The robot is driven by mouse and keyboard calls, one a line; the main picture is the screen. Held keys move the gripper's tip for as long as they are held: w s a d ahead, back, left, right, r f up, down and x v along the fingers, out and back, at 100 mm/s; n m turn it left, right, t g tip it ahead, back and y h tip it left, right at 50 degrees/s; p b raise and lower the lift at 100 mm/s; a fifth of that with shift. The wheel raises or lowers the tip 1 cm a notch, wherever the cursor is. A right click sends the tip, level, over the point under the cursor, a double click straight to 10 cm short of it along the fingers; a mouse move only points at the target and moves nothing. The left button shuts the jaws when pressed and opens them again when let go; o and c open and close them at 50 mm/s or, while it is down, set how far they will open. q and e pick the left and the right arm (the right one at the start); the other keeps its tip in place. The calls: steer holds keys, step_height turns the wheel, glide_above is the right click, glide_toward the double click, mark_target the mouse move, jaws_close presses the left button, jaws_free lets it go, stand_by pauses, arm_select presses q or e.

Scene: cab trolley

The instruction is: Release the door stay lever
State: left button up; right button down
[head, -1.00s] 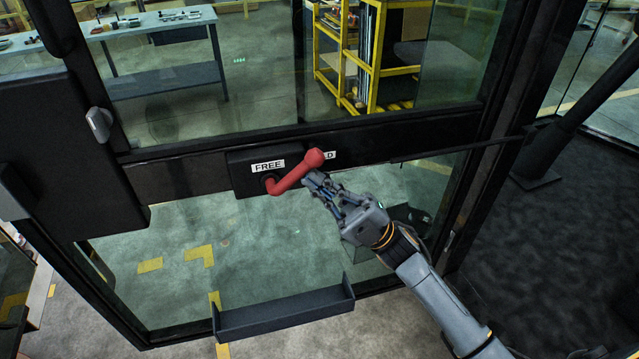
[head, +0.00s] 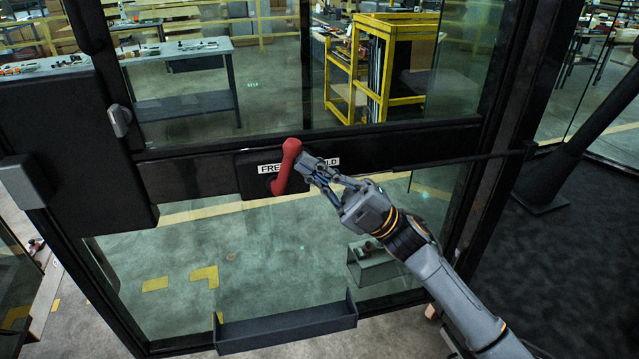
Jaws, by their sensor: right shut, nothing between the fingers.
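The red door stay lever (head: 284,172) is on a dark block on the door's black crossbar. It stands nearly upright, leaning slightly right, with its knob on top. It partly covers the white FREE label (head: 268,168) on its left and the label on its right (head: 328,163), of which only the end "LD" reads. My right gripper (head: 311,166) is shut with nothing in it. Its fingertips are at the right side of the lever, just below the knob, and appear to touch it. My left gripper is out of view.
The glazed door's black crossbar (head: 400,150) runs across the view, with a thin dark rod (head: 460,159) on its right. A dark tray (head: 285,328) sits low on the door. A small grey handle (head: 120,120) is at the left. Yellow racks (head: 385,70) stand behind the glass.

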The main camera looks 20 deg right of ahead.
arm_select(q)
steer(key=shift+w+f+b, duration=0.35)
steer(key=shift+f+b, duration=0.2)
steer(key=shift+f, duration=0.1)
arm_select(e)
steer(key=shift+s+x, duration=0.25)
steer(key=shift+x, duration=0.85)
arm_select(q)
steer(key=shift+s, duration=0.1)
arm_select(e)
steer(key=shift+a, duration=0.1)
